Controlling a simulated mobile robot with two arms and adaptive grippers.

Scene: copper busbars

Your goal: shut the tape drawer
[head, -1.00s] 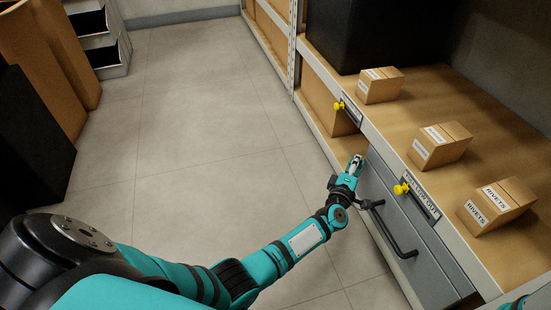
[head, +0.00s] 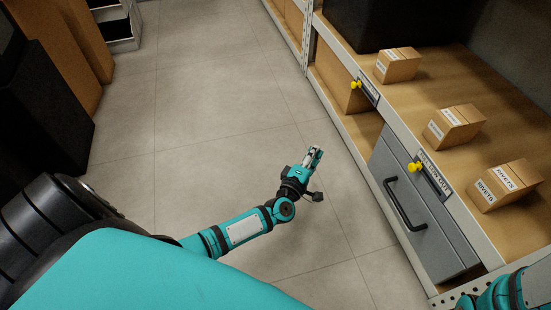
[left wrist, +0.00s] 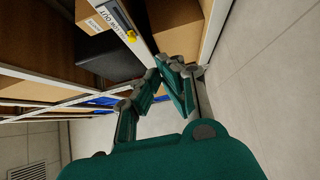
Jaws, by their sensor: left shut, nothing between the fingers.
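The grey drawer (head: 428,228) sits under the right-hand shelf in the head view, with a black bar handle (head: 404,205) on its front. Its front lies close to the shelf edge; I cannot tell whether it is fully flush. My left gripper (head: 314,154) is shut and empty over the floor, left of the drawer and apart from the handle. Its fingers also show in the left wrist view (left wrist: 164,66), near the shelf edge in the picture. My right arm (head: 500,292) enters at the bottom right; its gripper is out of view.
Several cartons, one a rivets box (head: 505,185), stand on the shelf top (head: 450,90). Yellow knobs (head: 415,167) and label strips line its front edge. Dark and brown boxes (head: 40,100) stand at the left. The floor (head: 215,100) between is clear.

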